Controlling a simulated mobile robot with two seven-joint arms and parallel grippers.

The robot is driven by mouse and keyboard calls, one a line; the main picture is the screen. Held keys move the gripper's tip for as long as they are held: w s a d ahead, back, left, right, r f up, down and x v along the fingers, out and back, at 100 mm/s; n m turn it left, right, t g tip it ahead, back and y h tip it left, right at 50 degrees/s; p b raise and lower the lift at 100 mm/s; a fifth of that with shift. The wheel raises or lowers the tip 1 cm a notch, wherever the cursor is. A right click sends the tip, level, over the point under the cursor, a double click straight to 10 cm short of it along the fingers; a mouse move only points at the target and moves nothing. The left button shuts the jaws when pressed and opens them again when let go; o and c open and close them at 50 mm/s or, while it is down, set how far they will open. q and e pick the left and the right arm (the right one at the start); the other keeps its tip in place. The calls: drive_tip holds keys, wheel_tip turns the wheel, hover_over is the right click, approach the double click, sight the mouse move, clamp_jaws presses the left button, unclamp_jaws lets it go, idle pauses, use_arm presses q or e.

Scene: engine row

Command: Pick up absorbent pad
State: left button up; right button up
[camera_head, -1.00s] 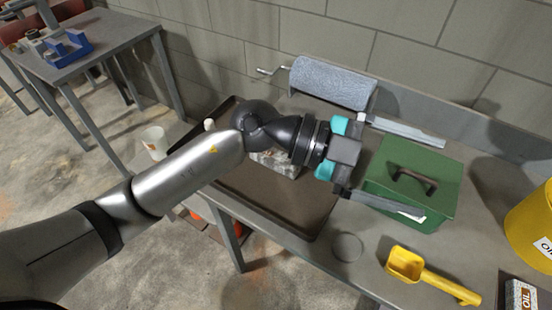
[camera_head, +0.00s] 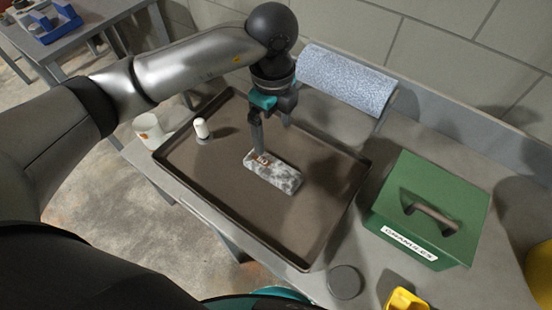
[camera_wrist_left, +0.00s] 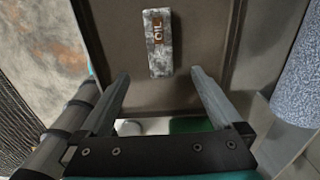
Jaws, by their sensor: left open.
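The absorbent pad (camera_head: 274,173) looks like a flat, mottled grey-white rectangular block with a brown label. It lies on the dark tray (camera_head: 300,225), near the middle. In the left wrist view the pad (camera_wrist_left: 159,55) shows its label reading OIL, with tray surface around it. My left gripper (camera_head: 272,136) is open and points down over the tray beside the pad's far-left end. In the left wrist view the open fingers (camera_wrist_left: 160,75) are spread wider than the pad, with nothing between their tips. My right gripper is not in view.
A small white-capped item (camera_head: 201,128) stands on the tray, left of the gripper. A blue-grey roll (camera_head: 345,78) is close behind the gripper. A green box (camera_head: 425,205) stands right of the tray.

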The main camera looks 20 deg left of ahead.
sight(275, 168)
use_arm(q)
drive_tip(key=f, duration=0.8)
drive_tip(key=shift+s+b, duration=0.2)
drive_tip(key=shift+b, duration=0.2)
drive_tip(key=shift+f, duration=0.45)
wheel_tip(275, 168, down, 5)
drive_tip(key=shift+w+d+r+b, duration=0.1)
drive_tip(key=shift+w+b, duration=0.05)
drive_tip(key=shift+b, duration=0.2)
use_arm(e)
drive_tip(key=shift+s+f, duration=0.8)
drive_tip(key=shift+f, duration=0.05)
use_arm(q)
drive_tip(key=shift+c, duration=0.4)
drive_tip(key=shift+c, duration=0.7)
drive_tip(key=c, duration=1.3)
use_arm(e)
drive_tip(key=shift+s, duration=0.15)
use_arm(q)
drive_tip(key=shift+r, duration=0.15)
